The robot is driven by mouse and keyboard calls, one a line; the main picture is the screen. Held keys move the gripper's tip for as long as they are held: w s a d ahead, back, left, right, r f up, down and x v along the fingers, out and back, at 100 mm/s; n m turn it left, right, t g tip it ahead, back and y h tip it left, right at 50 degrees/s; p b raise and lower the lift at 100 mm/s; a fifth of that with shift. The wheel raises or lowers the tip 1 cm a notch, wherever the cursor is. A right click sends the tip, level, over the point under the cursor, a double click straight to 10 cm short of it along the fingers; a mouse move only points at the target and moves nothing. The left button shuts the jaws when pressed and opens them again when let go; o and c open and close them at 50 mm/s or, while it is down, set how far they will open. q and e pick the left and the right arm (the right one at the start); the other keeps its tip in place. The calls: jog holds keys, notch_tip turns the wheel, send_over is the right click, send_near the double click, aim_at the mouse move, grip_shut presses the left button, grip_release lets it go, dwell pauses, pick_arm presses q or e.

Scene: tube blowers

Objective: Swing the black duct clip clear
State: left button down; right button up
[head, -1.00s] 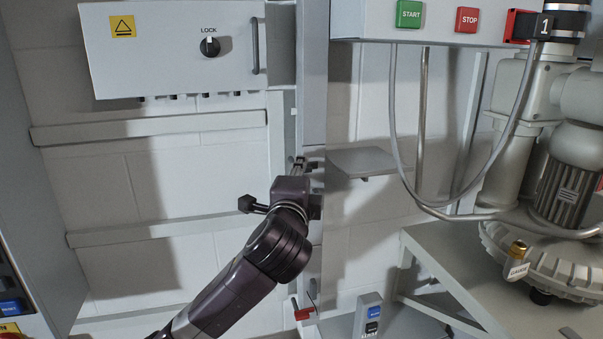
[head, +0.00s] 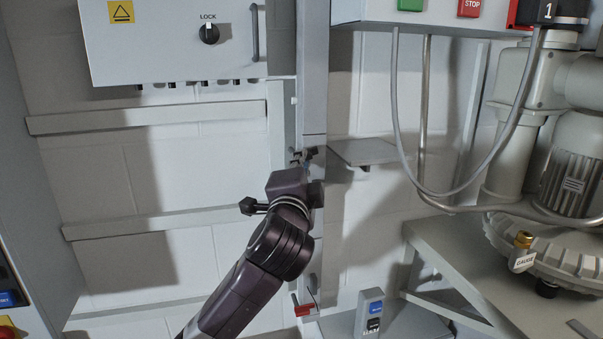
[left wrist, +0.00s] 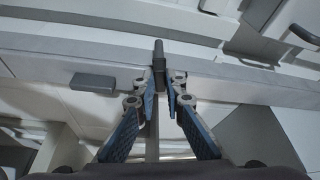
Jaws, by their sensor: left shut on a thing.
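The black duct clip (left wrist: 158,62) shows in the left wrist view as a slim dark bar against the pale duct (left wrist: 210,85). My left gripper (left wrist: 162,82) is shut on it, with the fingertips on both sides. In the head view the dark clip (head: 309,154) shows only partly at the tall grey duct (head: 314,80), just above my left gripper (head: 300,160). My wrist hides much of that spot, and I cannot tell how far the clip is turned. My right gripper is not in view.
A grey shelf (head: 365,152) juts out right of the duct. A red clip (head: 302,308) sits lower on the duct. The lock cabinet (head: 170,50) is upper left. Hanging cable (head: 405,150) and the blower (head: 560,160) stand right. Bare wall lies between.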

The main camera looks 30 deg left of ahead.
pick_arm(q)
jog(key=n+y+b, duration=0.2)
jog(key=n+b, duration=0.4)
jog(key=n+g+y+b, duration=0.1)
jog(key=n+y+b, duration=0.2)
jog(key=n+b, duration=0.3)
jog(key=n+g+y+b, duration=0.1)
jog(key=n+y+b, duration=0.2)
jog(key=n+b, duration=0.4)
jog(key=shift+f+n, duration=0.15)
jog(key=shift+n, duration=0.25)
jog(key=c, duration=2)
grip_release()
jog(key=shift+r, duration=0.25)
notch_tip(320, 180, up, 10)
jog(key=shift+f, duration=0.1)
